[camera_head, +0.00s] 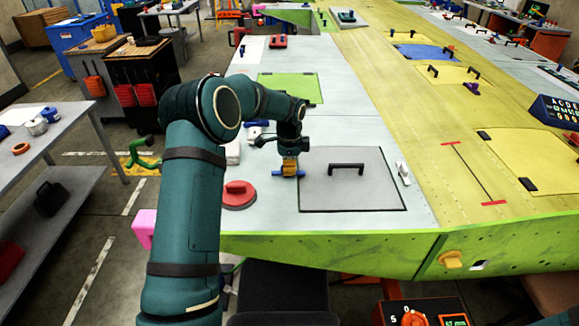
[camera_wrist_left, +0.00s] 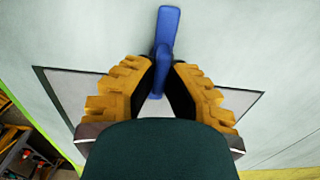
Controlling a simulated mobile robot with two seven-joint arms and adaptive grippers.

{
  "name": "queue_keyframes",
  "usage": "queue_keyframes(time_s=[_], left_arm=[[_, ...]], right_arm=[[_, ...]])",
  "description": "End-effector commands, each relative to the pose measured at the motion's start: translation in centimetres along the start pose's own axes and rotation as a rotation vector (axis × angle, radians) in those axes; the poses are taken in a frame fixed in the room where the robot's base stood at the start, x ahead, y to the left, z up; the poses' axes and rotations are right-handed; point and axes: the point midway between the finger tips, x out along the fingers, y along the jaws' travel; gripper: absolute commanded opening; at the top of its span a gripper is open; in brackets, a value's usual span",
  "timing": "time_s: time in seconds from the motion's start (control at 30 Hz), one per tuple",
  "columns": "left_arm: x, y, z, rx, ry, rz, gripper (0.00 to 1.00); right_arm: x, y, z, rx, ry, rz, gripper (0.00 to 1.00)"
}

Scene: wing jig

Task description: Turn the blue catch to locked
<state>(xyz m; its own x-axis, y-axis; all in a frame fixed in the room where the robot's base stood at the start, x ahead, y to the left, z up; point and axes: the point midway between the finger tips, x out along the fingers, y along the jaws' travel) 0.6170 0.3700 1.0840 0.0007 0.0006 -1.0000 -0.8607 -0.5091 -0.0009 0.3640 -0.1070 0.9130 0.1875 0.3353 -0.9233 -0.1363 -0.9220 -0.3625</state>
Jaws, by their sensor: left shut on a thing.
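The blue catch (camera_head: 277,173) lies on the pale wing skin at the left edge of a grey square panel (camera_head: 330,195) with a black handle. In the left wrist view the catch (camera_wrist_left: 168,32) is a narrow blue bar running up the picture, with its lower part between my fingers. My left gripper (camera_head: 289,172) points down over the catch and is shut on it; its yellow fingers (camera_wrist_left: 160,75) sit on both sides of the bar. My right gripper is not in view.
A red round piece (camera_head: 238,194) with a handle lies left of the panel. A white fitting (camera_head: 403,173) sits at its right. A green panel (camera_head: 290,87) lies farther back. The wing's green front edge (camera_head: 330,245) is close in front.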

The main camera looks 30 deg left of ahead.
Motion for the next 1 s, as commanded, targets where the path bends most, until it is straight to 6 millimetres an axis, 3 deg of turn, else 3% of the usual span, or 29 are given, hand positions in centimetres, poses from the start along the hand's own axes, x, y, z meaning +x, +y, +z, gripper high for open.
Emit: queue_keyframes(time_s=[0.27, 0.3, 0.37, 0.77, 1.0], left_arm=[[0.2, 0.2, 0.0, 0.001, -0.002, 0.006, 0.00], [0.2, 0.2, 0.0, 0.001, -0.002, 0.006, 0.23], [0.2, 0.1, 0.0, 0.001, -0.001, 0.006, 0.41], [-0.6, 0.0, 0.0, 0.000, 0.000, 0.000, 0.41], [-4.7, -0.1, -0.1, -0.001, 0.002, -0.003, 0.41]], right_arm=[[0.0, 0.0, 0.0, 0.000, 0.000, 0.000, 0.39], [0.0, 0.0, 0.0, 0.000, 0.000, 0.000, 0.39], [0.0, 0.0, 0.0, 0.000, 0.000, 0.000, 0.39], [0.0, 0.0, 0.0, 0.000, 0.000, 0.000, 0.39], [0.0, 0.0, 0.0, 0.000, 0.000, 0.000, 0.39]])
